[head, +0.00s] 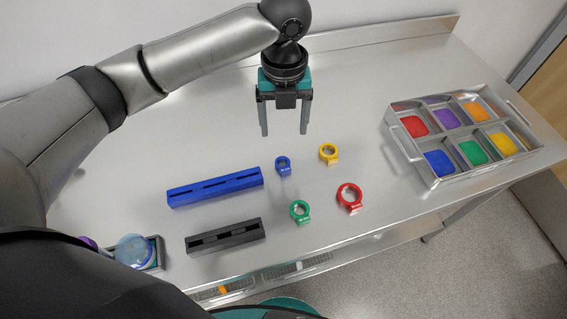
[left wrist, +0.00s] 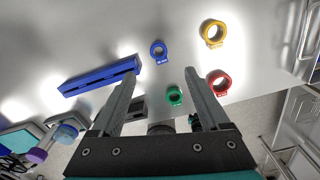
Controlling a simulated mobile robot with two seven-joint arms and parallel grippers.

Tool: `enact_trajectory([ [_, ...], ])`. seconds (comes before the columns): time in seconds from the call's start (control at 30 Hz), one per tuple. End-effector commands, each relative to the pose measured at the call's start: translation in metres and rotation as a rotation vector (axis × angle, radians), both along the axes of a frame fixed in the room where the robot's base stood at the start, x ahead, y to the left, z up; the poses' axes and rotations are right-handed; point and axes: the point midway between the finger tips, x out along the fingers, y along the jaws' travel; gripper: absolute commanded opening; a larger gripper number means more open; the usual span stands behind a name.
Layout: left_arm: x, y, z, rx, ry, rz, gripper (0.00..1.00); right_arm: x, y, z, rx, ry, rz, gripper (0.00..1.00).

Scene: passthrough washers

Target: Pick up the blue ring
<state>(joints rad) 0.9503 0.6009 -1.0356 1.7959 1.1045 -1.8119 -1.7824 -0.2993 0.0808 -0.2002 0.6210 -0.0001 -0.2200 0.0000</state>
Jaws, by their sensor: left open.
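The blue ring (head: 283,164) is small with a tab and lies on the steel table, just right of the blue slotted block. It also shows in the left wrist view (left wrist: 158,49), beyond and between the fingers. My left gripper (head: 284,132) is open and empty. In the head view it hangs above the table, with its fingertips a little higher in the picture than the blue ring. Its two fingers also show in the left wrist view (left wrist: 158,78). My right gripper is not in view.
A yellow ring (head: 329,153), a red ring (head: 349,199) and a green ring (head: 300,210) lie nearby. A blue slotted block (head: 215,187) and a black slotted block (head: 224,238) lie left. A metal tray (head: 437,184) with coloured compartments stands right. The table behind the rings is clear.

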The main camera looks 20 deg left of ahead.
Motion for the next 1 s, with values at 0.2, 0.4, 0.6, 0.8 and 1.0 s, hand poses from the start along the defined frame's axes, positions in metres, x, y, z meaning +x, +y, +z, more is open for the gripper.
enact_trajectory([
  [0.2,-0.001,0.0,-0.048,0.0,0.001,0.001,0.79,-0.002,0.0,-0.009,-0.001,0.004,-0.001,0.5],
  [0.4,0.0,0.0,-0.066,-0.002,-0.002,0.0,0.79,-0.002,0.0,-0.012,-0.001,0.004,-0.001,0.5],
  [0.6,0.0,0.001,-0.079,-0.001,0.001,0.002,0.79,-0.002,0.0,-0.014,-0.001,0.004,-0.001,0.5],
  [0.8,0.001,0.004,-0.109,-0.002,0.0,0.002,0.79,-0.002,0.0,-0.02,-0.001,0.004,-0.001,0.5],
  [1.0,0.002,0.004,-0.12,-0.001,-0.005,0.0,0.79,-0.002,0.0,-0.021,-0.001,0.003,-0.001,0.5],
])
